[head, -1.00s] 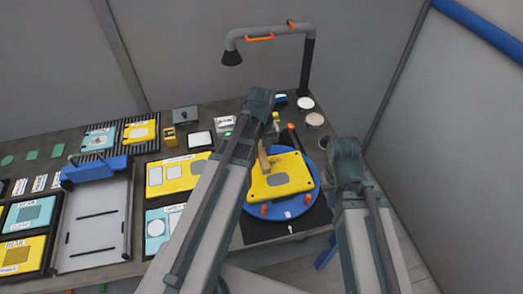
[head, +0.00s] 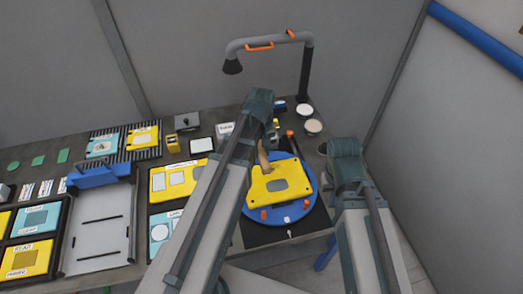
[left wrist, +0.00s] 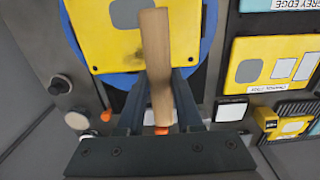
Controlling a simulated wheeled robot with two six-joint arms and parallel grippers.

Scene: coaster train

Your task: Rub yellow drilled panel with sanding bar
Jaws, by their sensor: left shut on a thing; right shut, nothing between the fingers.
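The yellow drilled panel (head: 297,194) lies on a blue round turntable (head: 310,205) with orange pegs. It has a grey rounded patch and small dark corner holes. In the left wrist view the panel (left wrist: 90,30) fills the top middle. My left gripper (left wrist: 158,95) is shut on the wooden sanding bar (left wrist: 155,50), whose far end lies over the panel beside the grey patch. In the head view the bar (head: 264,157) stands tilted at the panel's back left edge; I cannot tell if it touches. My left arm partly hides this gripper. My right gripper is not visible.
A lamp (head: 232,66) arches over the back. White-topped round pots (head: 304,110) stand behind the turntable. A grey tray (head: 100,225) and yellow and blue panel cards (head: 28,258) fill the left side. My right arm is beside the turntable's right edge.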

